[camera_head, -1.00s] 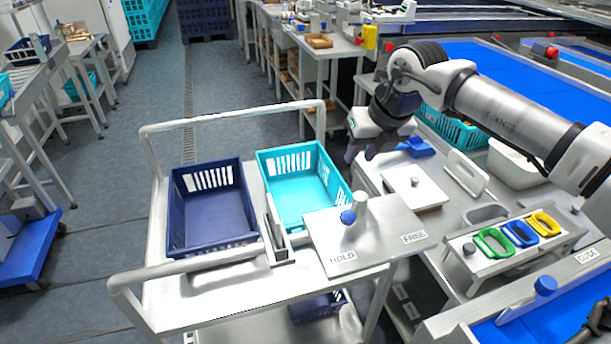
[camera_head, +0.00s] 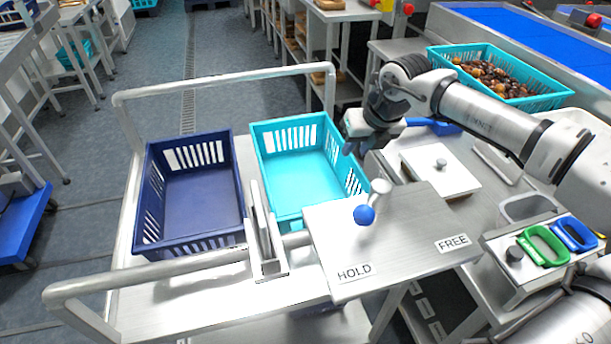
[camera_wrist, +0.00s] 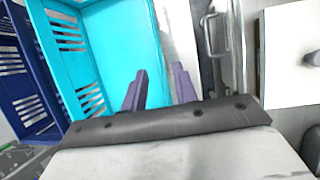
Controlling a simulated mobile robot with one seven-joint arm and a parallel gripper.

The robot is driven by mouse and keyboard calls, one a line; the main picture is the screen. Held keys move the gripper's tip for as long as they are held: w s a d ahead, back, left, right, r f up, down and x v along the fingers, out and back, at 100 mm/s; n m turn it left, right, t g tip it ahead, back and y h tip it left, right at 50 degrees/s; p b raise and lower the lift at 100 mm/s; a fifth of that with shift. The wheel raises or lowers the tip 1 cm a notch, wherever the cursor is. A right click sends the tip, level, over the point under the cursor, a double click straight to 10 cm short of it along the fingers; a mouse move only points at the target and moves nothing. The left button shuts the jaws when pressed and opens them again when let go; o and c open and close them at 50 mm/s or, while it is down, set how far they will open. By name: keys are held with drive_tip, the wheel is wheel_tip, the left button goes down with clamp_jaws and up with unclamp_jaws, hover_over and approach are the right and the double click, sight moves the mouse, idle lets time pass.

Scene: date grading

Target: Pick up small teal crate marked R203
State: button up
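A small teal crate (camera_head: 265,140) stands on the metal cart, empty, right of a navy crate. No R203 marking is readable on it. In the wrist view the teal crate (camera_wrist: 110,45) fills the upper left. My gripper (camera_head: 358,148) hangs at the right side of the teal crate, near its far right corner. In the wrist view my gripper (camera_wrist: 160,88) has its two dark fingers apart with nothing between them. The left finger overlaps the crate's edge in the picture; whether it touches cannot be told.
A navy crate (camera_head: 150,200) stands left of the teal one. An upright metal holder (camera_head: 268,255) and a HOLD/FREE plate (camera_head: 400,225) with a blue-knobbed lever stand in front. A teal crate of dates (camera_head: 540,103) sits behind my arm. The cart's rail (camera_head: 220,78) rises behind the crates.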

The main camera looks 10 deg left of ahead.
sight(347, 166)
drive_tip(key=shift+p+x, duration=0.75)
drive_tip(key=shift+x, duration=2.65)
drive_tip(key=shift+r, duration=0.1)
clamp_jaws()
